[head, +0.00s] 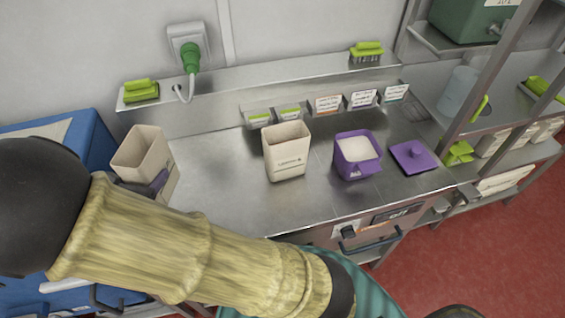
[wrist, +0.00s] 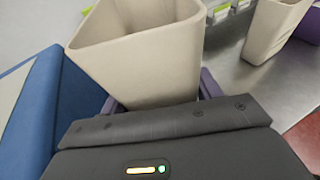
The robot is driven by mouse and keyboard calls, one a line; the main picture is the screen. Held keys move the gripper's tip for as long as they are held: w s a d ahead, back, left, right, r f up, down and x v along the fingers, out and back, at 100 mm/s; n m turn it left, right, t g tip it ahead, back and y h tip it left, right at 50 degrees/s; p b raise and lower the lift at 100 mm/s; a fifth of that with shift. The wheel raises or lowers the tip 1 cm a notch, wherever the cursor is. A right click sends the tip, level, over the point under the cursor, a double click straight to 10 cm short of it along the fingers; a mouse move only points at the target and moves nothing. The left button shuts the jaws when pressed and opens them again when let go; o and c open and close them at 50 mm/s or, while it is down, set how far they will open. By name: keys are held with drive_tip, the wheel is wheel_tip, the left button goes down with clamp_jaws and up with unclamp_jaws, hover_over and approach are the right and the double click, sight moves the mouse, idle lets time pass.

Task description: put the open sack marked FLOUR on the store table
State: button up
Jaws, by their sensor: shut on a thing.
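A beige open-topped sack (head: 139,160) is at the left end of the steel counter (head: 225,190), tilted in the head view. My gripper (wrist: 158,104) is shut on this sack, which fills the upper middle of the wrist view (wrist: 140,65). Its front marking is not visible, so I cannot read whether it says FLOUR. I cannot tell whether its base touches the counter. A second beige open sack (head: 287,158) stands upright mid-counter; its small print is unreadable. It also shows at the wrist view's upper right (wrist: 268,35).
A purple tub (head: 356,166) of white powder and a purple lid (head: 414,157) are on the counter's right. A blue unit (head: 92,135) adjoins the left end. A wall shelf (head: 250,82) holds green brushes. Steel shelving (head: 490,110) stands at right.

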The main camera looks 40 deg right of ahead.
drive_tip(key=shift+w, duration=0.1)
drive_tip(key=shift+s+a+r, duration=0.1)
drive_tip(key=shift+s+a, duration=0.05)
drive_tip(key=shift+s, duration=0.3)
drive_tip(key=shift+w+f, duration=0.15)
drive_tip(key=shift+f, duration=2.8)
drive_tip(key=shift+f, duration=0.1)
drive_tip(key=shift+f+p, duration=0.3)
drive_tip(key=shift+f, duration=1.7)
drive_tip(key=shift+f, duration=0.2)
drive_tip(key=o, duration=1.4)
drive_tip(key=shift+r, duration=0.1)
